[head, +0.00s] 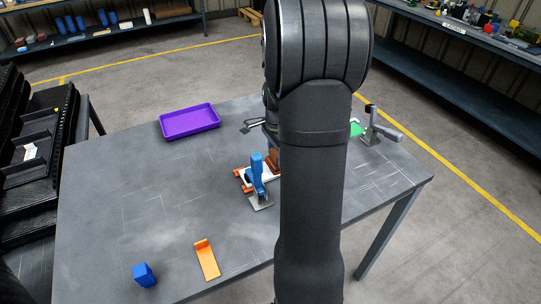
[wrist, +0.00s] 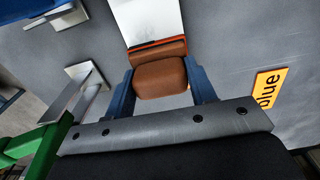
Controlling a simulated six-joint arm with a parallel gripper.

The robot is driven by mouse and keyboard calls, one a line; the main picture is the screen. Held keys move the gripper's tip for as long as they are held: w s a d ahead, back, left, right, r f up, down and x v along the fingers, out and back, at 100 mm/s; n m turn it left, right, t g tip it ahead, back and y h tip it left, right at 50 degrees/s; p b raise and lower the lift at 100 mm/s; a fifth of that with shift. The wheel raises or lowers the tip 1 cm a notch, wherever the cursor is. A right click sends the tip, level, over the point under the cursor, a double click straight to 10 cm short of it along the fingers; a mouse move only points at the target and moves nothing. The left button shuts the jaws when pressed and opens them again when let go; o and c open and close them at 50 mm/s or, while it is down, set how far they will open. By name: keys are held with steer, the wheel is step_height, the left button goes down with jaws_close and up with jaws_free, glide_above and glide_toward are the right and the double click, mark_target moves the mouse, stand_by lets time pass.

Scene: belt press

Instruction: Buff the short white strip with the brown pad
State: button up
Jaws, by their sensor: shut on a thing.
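The brown pad (wrist: 160,78) is between the two blue fingers of my gripper (wrist: 161,84), which is shut on it. The white strip (wrist: 148,18) runs from just beyond the pad to the top of the wrist view. An orange-brown edge lies across its near end, by the pad. I cannot tell whether the pad touches the strip. In the head view, part of the strip (head: 270,178) shows beside a blue upright clamp (head: 257,172), and a bit of the brown pad (head: 273,162) shows above it. My arm hides most of the gripper there.
A purple tray (head: 190,121) lies at the back left of the table. An orange L-shaped piece (head: 207,261) and a blue block (head: 144,274) lie at the front left. A grey lever clamp (head: 382,129) stands at the right. The left middle of the table is bare.

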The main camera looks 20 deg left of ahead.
steer(key=shift+w+d, duration=1.9)
steer(key=shift+d, duration=0.05)
steer(key=shift+s+a, duration=3.2)
steer(key=shift+a, duration=0.05)
step_height(320, 180, up, 8)
steer(key=shift+r, duration=0.15)
steer(key=shift+w, duration=0.15)
